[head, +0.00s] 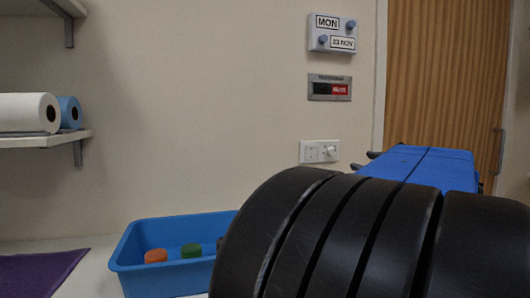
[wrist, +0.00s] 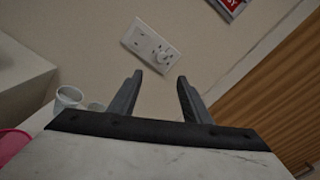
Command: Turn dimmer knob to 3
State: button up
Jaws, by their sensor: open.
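The dimmer knob (head: 330,150) is a small white round knob on the right part of a white wall plate (head: 308,153). In the wrist view the knob (wrist: 163,56) and the plate (wrist: 138,36) appear tilted, beyond my fingertips. My gripper (head: 364,161) is to the right of the plate in the head view. In the wrist view my gripper (wrist: 160,76) is open and empty, with the knob roughly in line with the gap between its fingers and apart from them. The knob's markings are too small to read.
Above the plate are a grey panel with a red label (head: 329,88) and a date board (head: 332,34). A wooden door (head: 440,75) is at the right. A blue tray (head: 160,282) with coloured lids stands below left. The wall around the plate is clear.

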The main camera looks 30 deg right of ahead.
aim_at(333, 153)
jog(key=x, duration=1.8)
jog(key=shift+d, duration=0.3)
jog(key=c, duration=1)
jog(key=shift+c, duration=0.2)
jog(key=shift+n, duration=0.4)
jog(key=n, duration=0.4)
jog(key=shift+n, duration=2.5)
jog(key=shift+f, duration=0.1)
